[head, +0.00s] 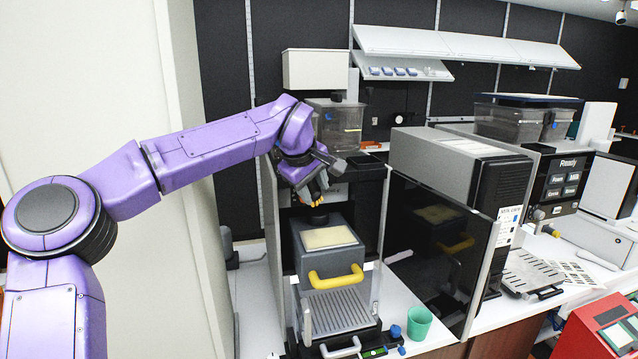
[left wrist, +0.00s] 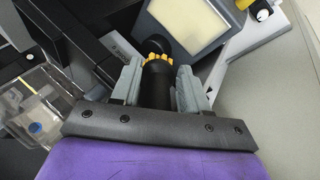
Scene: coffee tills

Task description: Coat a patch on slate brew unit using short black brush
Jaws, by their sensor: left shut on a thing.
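The slate brew unit (head: 313,251) stands at centre in the head view, with a cream patch (head: 329,237) on its sloped top and a yellow handle (head: 335,277) in front. The patch also shows in the left wrist view (left wrist: 188,22). My left gripper (head: 317,199) is above and behind the patch. In the left wrist view its two fingers (left wrist: 157,88) are shut on the short black brush (left wrist: 157,82), which has a yellow collar. The brush's dark round end lies near the patch's edge; whether it touches the unit I cannot tell. My right gripper is not in view.
A green cup (head: 418,323) stands on the white counter right of the unit. A large grey machine with a dark front (head: 435,240) stands to the right. A clear container (head: 338,127) sits behind my left gripper. A pale wall (head: 190,200) is at left.

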